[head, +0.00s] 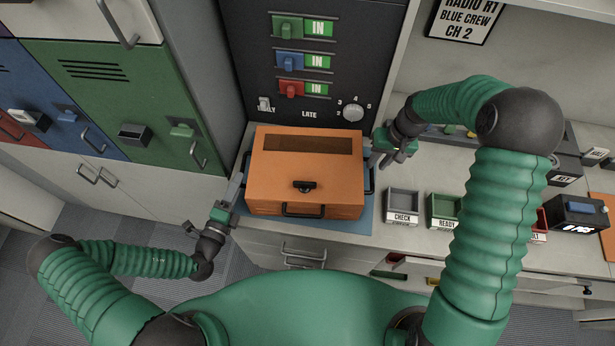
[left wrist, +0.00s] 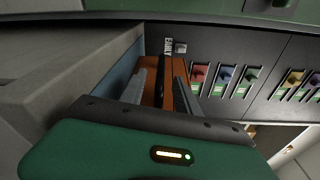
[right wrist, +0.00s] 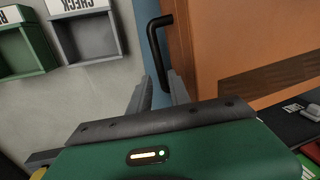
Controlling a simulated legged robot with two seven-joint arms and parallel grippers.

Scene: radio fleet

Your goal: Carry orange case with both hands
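The orange case (head: 304,170) sits on a blue mat (head: 364,215) on the counter, with a dark slot in its top, a black latch and a black front handle. My left gripper (head: 236,188) is at its left side. In the left wrist view, its open fingers (left wrist: 159,88) lie on either side of a black side handle, with gaps. My right gripper (head: 385,157) is at the case's right side. In the right wrist view, its fingers (right wrist: 157,95) are open, and the black right side handle (right wrist: 154,45) lies ahead, its near end by the gap between them.
A dark panel (head: 250,60) with green, blue and red switches and a knob rises behind the case. Small labelled trays (head: 403,205) stand to its right on the counter. Coloured lockers (head: 110,90) are at the left, and drawers with handles are below.

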